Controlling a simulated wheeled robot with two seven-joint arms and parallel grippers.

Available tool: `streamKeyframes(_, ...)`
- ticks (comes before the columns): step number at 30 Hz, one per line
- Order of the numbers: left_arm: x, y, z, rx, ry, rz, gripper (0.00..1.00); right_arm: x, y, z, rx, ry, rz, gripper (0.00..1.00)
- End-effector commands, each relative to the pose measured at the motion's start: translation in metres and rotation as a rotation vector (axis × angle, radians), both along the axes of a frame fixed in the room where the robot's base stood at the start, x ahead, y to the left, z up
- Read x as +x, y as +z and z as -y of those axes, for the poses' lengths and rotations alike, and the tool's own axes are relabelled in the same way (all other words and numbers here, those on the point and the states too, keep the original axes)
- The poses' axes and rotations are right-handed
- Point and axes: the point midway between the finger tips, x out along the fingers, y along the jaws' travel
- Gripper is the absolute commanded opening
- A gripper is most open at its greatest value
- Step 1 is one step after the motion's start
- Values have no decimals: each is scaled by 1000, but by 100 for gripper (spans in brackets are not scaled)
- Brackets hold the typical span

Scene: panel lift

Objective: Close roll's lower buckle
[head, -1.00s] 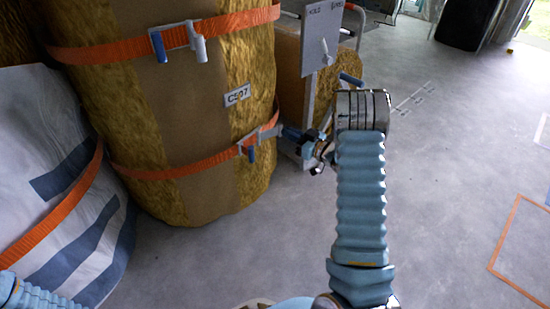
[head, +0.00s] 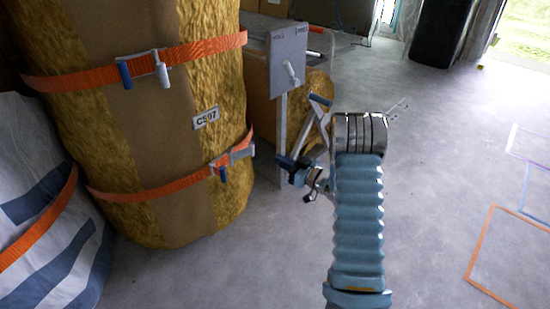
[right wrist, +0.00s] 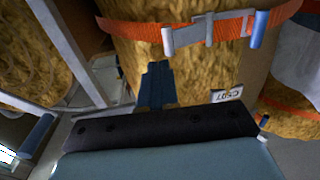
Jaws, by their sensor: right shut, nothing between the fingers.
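The roll (head: 150,140) is a tall, yellow-brown fibrous bundle labelled C597, standing at the left. Its lower orange strap carries the lower buckle (head: 222,168), with a blue lever hanging down and a grey-white part beside it. The right wrist view, where the label is upside down, shows this buckle (right wrist: 195,33) near the top, its blue lever right and white lever left. My right gripper (head: 285,161) is shut and empty, just right of the buckle with a gap between. Its blue fingers (right wrist: 157,82) point toward the roll. My left gripper is out of view.
The upper strap has its own buckle (head: 144,68). A striped bag (head: 45,220) leans at the left. The floor at right is open, with taped outlines.

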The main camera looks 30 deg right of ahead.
Motion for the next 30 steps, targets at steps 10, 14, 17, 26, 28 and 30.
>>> streamKeyframes(10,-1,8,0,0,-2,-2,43,-49,0,22,0,-2,-2,0)
streamKeyframes(14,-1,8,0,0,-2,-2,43,-56,0,24,1,-1,0,0)
streamKeyframes(17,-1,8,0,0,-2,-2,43,-58,0,25,1,0,0,0)
streamKeyframes(26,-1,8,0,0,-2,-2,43,-57,0,25,1,0,0,0)
streamKeyframes(28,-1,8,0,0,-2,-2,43,-57,0,24,1,0,0,0)
streamKeyframes(30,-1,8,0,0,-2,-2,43,-57,0,24,1,0,0,0)
